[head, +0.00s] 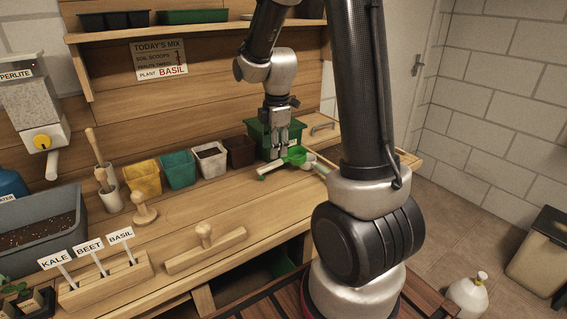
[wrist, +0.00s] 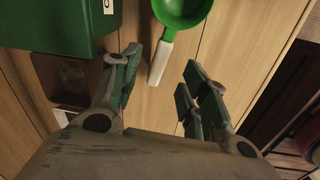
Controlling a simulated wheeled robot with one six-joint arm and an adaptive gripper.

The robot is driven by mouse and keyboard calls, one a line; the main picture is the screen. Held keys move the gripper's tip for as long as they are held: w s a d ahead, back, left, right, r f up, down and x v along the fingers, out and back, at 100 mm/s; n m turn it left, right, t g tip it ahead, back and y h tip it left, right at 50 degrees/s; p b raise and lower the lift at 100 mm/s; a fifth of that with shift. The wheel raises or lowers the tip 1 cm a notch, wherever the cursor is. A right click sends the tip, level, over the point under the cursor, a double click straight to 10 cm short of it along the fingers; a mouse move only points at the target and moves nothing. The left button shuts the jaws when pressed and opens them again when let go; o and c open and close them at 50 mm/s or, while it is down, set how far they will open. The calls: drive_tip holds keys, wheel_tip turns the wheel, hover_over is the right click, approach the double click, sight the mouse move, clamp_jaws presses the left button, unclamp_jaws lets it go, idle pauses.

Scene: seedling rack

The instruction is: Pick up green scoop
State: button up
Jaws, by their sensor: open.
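The green scoop (head: 296,154) lies on the wooden bench top, in front of a green bin (head: 262,138). In the wrist view its round green bowl (wrist: 182,10) is at the top, and its short handle with a pale end points down toward my gripper (wrist: 160,76). My gripper is open, with one finger on each side of the handle's line. The handle end shows in the gap, apart from both fingers. In the head view my gripper (head: 279,148) points down just above the scoop and hides part of it.
Several pots, including a brown one (head: 240,152) and a teal one (head: 178,169), stand in a row to the left. The bench's front edge is close on the right. The bench middle is clear.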

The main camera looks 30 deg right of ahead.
sight(275, 162)
drive_tip(key=f, duration=0.7)
drive_tip(key=shift+w+d+f, duration=0.1)
drive_tip(key=shift+w+f, duration=0.15)
drive_tip(key=shift+w, duration=0.15)
clamp_jaws()
